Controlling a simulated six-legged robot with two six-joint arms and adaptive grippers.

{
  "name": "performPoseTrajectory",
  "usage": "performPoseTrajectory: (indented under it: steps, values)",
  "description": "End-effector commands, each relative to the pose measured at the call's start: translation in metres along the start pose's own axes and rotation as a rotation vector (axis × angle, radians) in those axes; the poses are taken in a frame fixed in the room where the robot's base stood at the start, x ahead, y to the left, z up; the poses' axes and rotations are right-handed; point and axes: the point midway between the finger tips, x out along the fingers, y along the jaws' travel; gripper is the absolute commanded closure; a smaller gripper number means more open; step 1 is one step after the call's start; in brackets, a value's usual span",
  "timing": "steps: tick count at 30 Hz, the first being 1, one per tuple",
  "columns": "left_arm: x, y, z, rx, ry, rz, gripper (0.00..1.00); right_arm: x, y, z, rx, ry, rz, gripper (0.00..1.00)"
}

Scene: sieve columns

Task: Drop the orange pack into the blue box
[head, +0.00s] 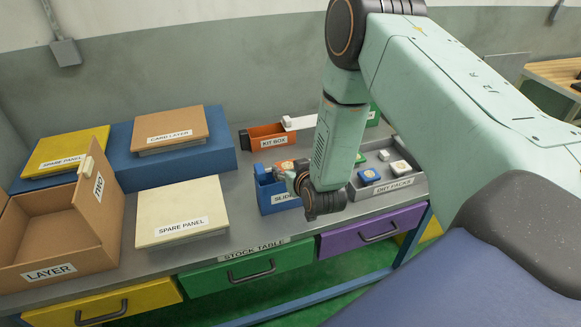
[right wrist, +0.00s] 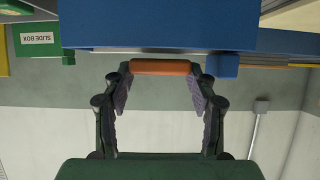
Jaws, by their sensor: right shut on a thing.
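The blue box (head: 264,202), labelled "SLIDE", stands mid-table; my right gripper hides part of its top and right side. My right gripper (head: 285,171) is at the top of this box in the head view. It is shut on the orange pack (right wrist: 160,67), which spans between its fingertips in the right wrist view. In the head view the pack is mostly hidden, and I cannot tell whether it is above the box or partly inside. A large blue surface fills the top of the right wrist view beyond the pack. My left gripper is not in view.
A grey "DRY PACKS" tray (head: 398,187) with several small packs stands to the right. An orange "KIT BOX" (head: 268,138) is behind. Spare panels (head: 182,210), a blue platform (head: 222,155) and a brown open box (head: 45,240) fill the left.

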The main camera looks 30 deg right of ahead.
Motion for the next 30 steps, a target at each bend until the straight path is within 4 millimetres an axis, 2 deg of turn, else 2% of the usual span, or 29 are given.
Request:
performPoseTrajectory:
  steps: [3, 12, 13, 21, 30]
  values:
    - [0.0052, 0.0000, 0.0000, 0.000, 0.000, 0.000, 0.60, 0.0028, 0.0001, 0.0059, 0.000, 0.000, 0.000, 0.64]
    - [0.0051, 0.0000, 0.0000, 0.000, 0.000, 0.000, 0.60, 0.0030, 0.0000, 0.0059, 0.000, 0.001, 0.000, 0.64]
    - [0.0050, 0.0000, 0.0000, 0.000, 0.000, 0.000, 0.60, 0.0030, 0.0000, 0.0059, 0.000, 0.001, 0.000, 0.41]
    - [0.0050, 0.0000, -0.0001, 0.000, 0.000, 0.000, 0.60, 0.0030, 0.0000, 0.0058, 0.000, 0.001, 0.000, 0.18]
    - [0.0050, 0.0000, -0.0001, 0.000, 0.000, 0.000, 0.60, 0.0028, 0.0001, 0.0060, 0.000, 0.000, 0.000, 0.16]
